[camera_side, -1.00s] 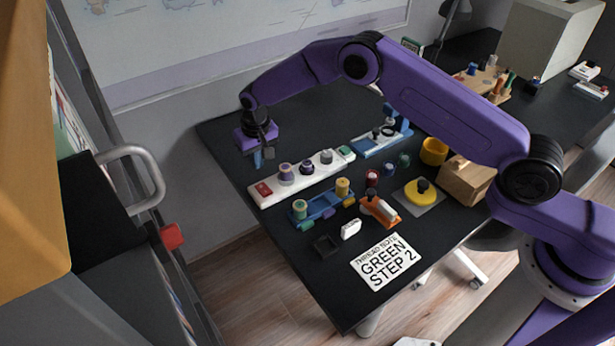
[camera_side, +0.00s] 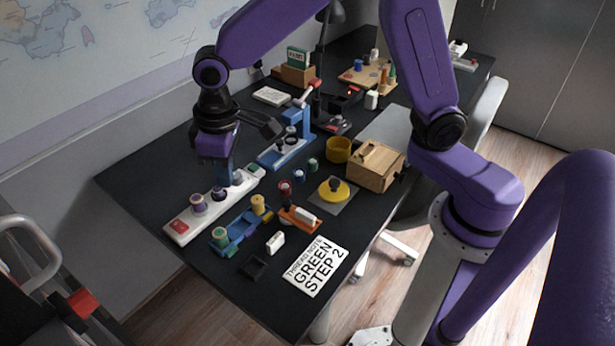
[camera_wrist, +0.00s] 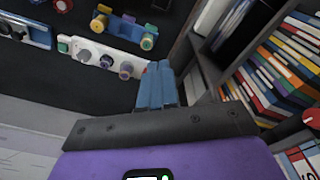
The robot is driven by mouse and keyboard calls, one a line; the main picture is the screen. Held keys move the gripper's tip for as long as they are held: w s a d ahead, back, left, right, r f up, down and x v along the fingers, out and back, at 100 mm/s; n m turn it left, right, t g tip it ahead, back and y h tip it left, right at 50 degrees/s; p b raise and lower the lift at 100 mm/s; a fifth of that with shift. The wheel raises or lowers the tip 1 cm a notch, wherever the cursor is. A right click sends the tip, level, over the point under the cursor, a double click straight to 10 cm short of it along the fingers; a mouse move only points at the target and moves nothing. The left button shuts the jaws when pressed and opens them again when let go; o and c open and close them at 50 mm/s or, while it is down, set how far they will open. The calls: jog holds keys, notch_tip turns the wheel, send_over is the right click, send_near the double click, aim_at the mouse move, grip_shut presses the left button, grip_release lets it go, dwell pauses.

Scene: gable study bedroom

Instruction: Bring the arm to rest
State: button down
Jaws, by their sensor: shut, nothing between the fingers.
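My gripper (camera_side: 228,183) is shut and empty, with its blue fingers pointing down by the white rack (camera_side: 206,216) in the side view. The arm hangs in front of part of the rack. Whether the fingertips touch anything there cannot be told. In the wrist view the closed blue fingers (camera_wrist: 158,70) are together, with nothing between them. The white rack (camera_wrist: 112,50) lies just left of them in that view, holding several spools. The card reading "GREEN STEP 2" (camera_side: 316,266) lies on the dark table (camera_side: 140,185).
A blue holder (camera_side: 240,229) with spools stands in front of the rack. A blue stand (camera_side: 293,140), a yellow cup (camera_side: 339,150), a wooden box (camera_side: 376,166) and a yellow knobbed disc (camera_side: 335,190) stand to the right. The table's left corner is bare.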

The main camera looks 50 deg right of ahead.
jog(key=s+d+r+n, duration=0.1)
jog(key=s+d+n, duration=0.2)
jog(key=s+d, duration=0.5)
jog(key=s+d+r+n, duration=0.1)
jog(key=s+d+n, duration=0.1)
jog(key=s+d, duration=0.7)
jog(key=s, duration=0.6)
jog(key=shift+s+r+n+g, duration=0.25)
jog(key=shift+s+n+g, duration=0.05)
jog(key=shift+n+g, duration=0.1)
